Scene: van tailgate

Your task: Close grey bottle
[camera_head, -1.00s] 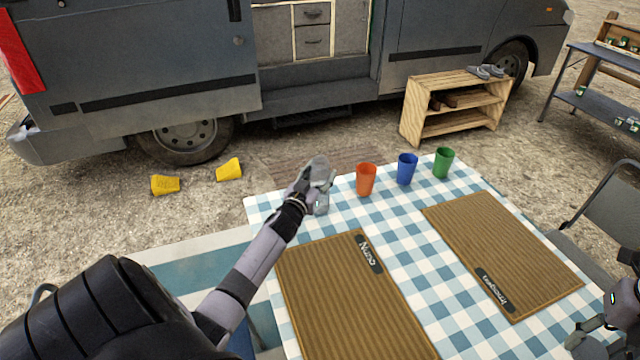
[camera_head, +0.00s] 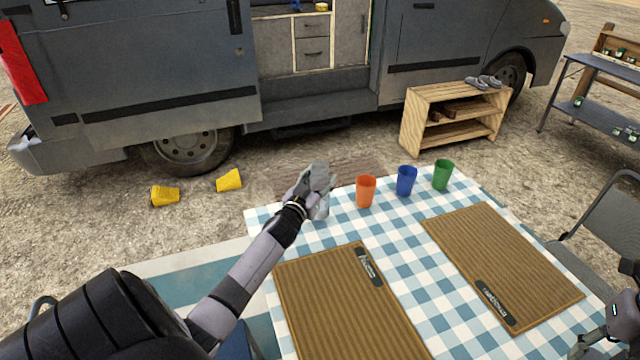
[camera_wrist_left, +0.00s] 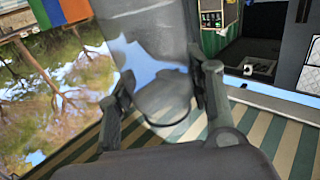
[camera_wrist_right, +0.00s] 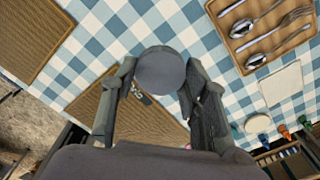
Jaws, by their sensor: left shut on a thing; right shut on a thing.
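The grey bottle (camera_head: 321,206) shows beside my left gripper (camera_head: 314,182), over the far left corner of the checked table, partly covered by the fingers. In the left wrist view, the bottle (camera_wrist_left: 164,98) is between the two fingers, and my left gripper (camera_wrist_left: 162,82) is shut on it. In the right wrist view, my right gripper (camera_wrist_right: 160,75) is shut on a round grey cap (camera_wrist_right: 160,70), held above the table and apart from the bottle. In the head view, my right gripper is only partly visible at the lower right edge.
Orange (camera_head: 366,191), blue (camera_head: 406,181) and green (camera_head: 442,175) cups stand along the table's far edge. Two brown placemats (camera_head: 345,310) (camera_head: 505,265) lie on the checked cloth (camera_head: 425,275). A grey chair (camera_head: 610,205) stands at the right. Cutlery shows in the right wrist view.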

